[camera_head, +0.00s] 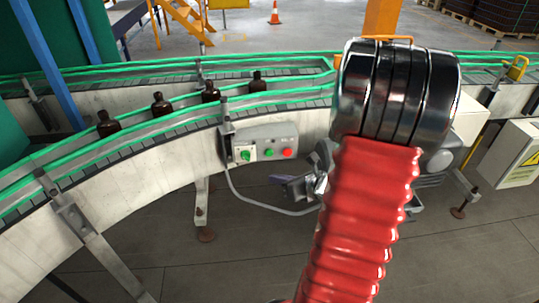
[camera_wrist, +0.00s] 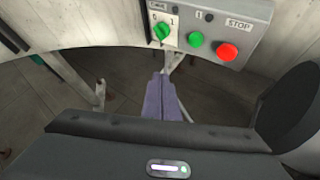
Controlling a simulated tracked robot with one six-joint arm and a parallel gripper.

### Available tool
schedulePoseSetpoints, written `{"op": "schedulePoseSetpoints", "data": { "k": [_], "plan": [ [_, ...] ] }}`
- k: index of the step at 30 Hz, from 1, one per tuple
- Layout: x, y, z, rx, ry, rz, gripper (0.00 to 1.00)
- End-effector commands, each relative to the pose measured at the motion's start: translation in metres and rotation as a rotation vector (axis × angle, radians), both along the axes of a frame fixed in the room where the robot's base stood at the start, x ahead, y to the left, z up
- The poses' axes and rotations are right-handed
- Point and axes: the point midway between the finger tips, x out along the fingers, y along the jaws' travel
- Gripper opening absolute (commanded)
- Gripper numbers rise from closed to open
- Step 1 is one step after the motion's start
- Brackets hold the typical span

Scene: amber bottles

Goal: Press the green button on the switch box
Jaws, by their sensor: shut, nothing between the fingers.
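The grey switch box (camera_head: 265,141) is fixed to the side of the curved conveyor in the head view, with a green rotary switch on its left, a green button (camera_head: 269,152) in the middle and a red button at its right. In the wrist view the box (camera_wrist: 262,10) is at the top, with the green button (camera_wrist: 196,39) between the green rotary switch (camera_wrist: 161,31) and the red STOP button (camera_wrist: 228,52). My gripper (camera_wrist: 163,78) is shut and empty, its purple-grey fingers below the rotary switch in the picture and apart from the button. In the head view my arm partly hides the gripper.
Several amber bottles (camera_head: 211,93) stand on the conveyor (camera_head: 90,172) with green rails. A cable hangs from the box. A support leg (camera_head: 202,205) stands below it. A white box with a yellow warning sign (camera_head: 515,155) is at the right.

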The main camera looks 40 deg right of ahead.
Motion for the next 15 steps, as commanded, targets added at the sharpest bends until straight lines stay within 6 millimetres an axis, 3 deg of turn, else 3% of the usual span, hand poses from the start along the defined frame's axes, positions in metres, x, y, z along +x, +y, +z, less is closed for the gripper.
{"op": "schedulePoseSetpoints", "data": {
  "k": [15],
  "plan": [
    [0.043,-0.029,0.000,-0.001,0.000,0.002,0.00]
  ]
}}
